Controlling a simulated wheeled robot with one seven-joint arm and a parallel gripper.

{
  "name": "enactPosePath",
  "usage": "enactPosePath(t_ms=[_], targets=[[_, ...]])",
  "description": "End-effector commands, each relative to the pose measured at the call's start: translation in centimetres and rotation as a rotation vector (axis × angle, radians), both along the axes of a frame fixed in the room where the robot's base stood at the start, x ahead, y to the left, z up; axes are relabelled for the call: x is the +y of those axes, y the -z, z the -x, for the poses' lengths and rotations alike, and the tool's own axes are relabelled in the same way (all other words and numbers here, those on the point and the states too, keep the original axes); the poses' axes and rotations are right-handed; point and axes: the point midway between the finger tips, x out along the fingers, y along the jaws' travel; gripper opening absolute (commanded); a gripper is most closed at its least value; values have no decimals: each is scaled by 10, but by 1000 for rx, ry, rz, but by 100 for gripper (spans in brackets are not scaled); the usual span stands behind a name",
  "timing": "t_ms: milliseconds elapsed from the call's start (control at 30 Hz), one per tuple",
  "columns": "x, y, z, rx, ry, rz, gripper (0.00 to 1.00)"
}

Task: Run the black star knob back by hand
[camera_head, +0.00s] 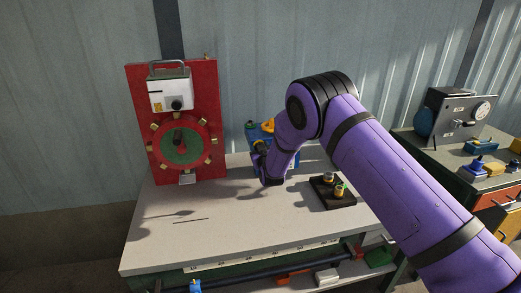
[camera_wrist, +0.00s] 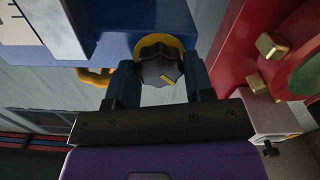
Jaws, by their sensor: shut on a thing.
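My purple arm hides much of that unit.
A red upright panel (camera_head: 215,100) with a green dial (camera_head: 180,145) and a white box (camera_head: 169,91) stands left of the blue unit. A dark block (camera_head: 332,198) with small knobs lies on the bench to the right. The bench's front left (camera_head: 170,240) is clear.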

Motion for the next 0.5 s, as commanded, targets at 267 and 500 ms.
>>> enactPosePath(t_ms=[267, 500], targets=[[0, 2, 1, -5, 0, 36, 24], [0, 3, 1, -5, 0, 36, 24]])
